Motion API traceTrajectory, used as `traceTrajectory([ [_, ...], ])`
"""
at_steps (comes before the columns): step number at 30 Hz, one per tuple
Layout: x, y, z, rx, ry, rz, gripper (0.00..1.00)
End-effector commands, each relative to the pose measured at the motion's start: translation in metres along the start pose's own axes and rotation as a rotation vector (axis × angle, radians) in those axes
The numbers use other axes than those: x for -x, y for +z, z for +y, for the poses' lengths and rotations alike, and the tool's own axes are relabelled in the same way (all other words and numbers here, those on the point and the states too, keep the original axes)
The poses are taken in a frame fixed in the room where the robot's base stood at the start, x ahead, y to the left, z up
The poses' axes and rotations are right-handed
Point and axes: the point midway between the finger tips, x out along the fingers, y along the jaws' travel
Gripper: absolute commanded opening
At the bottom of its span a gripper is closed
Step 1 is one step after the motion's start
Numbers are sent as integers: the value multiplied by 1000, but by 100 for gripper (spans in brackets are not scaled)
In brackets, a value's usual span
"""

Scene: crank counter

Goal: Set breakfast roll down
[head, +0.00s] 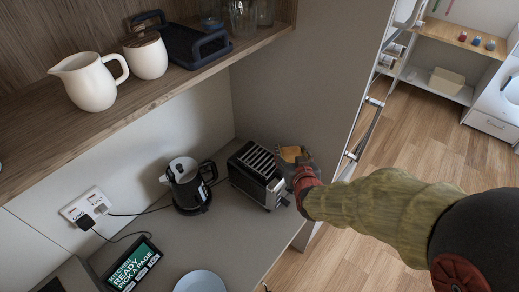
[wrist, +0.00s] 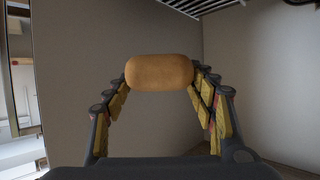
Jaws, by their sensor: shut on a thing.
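The breakfast roll (wrist: 160,72) is a smooth, tan, rounded bun held between the fingertips of my gripper (wrist: 160,78) in the wrist view. The fingers press on its left and right ends, so my gripper is shut on it. In the head view my gripper (head: 299,170) is by the right end of the black toaster (head: 256,174), near the counter's right side. A small tan patch shows at the gripper there, but the roll is hard to make out. Whether the roll touches any surface cannot be told.
A black-and-white kettle (head: 188,186) stands left of the toaster. A pale round plate (head: 201,282) lies at the counter's front, near a lit display (head: 131,265). A shelf (head: 150,95) with a white jug (head: 89,80) hangs above. Bare counter (head: 235,235) lies before the toaster.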

Motion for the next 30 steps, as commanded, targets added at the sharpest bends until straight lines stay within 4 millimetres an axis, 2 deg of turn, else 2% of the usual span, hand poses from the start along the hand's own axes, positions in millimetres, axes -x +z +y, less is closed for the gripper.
traceTrajectory([
  [5, -17, 1, -15, 1, -5, -5, 42],
  [16, -82, 10, -61, 2, -4, -2, 42],
  [21, -109, 30, -74, 2, -3, -3, 42],
  [25, -123, 40, -82, 1, -3, -1, 42],
  [30, -131, 44, -86, 1, -3, 0, 42],
])
